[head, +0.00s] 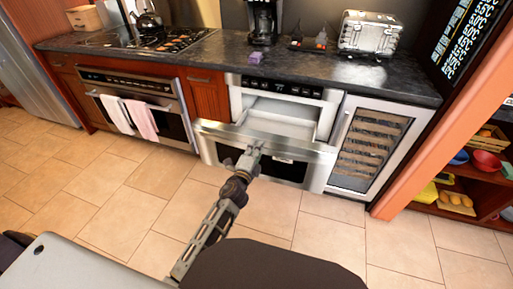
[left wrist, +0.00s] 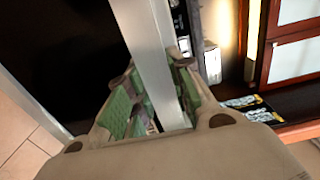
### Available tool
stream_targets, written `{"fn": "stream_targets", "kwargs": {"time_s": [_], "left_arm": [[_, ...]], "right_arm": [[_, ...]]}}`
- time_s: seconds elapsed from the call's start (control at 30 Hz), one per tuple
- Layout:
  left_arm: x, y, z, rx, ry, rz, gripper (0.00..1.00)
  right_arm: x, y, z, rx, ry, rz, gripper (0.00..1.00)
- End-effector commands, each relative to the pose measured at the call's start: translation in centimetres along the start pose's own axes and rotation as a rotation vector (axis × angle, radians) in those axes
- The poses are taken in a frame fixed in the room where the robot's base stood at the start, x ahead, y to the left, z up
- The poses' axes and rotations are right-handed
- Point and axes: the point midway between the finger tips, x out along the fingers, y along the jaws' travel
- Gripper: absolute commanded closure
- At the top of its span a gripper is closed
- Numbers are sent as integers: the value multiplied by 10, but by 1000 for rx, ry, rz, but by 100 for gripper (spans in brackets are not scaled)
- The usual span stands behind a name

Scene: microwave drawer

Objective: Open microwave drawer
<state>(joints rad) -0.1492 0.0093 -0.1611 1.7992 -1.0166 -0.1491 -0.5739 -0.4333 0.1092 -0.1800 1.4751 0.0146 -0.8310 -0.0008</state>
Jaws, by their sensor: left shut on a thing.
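The microwave drawer (head: 282,116) is built into the counter front below a control panel (head: 283,88). It stands open, pulled out toward me, and its light interior shows from above. Its steel handle bar (head: 300,143) runs across the drawer front. My left gripper (head: 252,152) is shut on this bar near its middle. In the left wrist view the bar (left wrist: 148,40) passes between the green-padded fingers of the left gripper (left wrist: 155,98). My right gripper is not in view.
An oven (head: 150,113) with two towels is to the left, and a wine cooler (head: 366,148) to the right. Open shelves (head: 470,185) with bowls stand at the far right. The tiled floor (head: 110,180) in front of the cabinets is clear.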

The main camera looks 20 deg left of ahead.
Motion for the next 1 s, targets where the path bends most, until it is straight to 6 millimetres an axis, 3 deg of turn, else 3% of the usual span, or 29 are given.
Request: {"fn": "stream_targets", "kwargs": {"time_s": [0.57, 0.6, 0.77, 1.0], "left_arm": [[-5, 0, 0, 0, -1, 1, 100], [-5, 0, 0, 0, -1, 1, 77], [-5, 0, 0, 0, -1, 0, 56], [-4, 0, 0, 0, 0, -1, 55]], "right_arm": [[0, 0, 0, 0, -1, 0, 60], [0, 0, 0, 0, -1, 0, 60], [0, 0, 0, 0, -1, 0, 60], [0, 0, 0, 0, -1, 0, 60]]}}
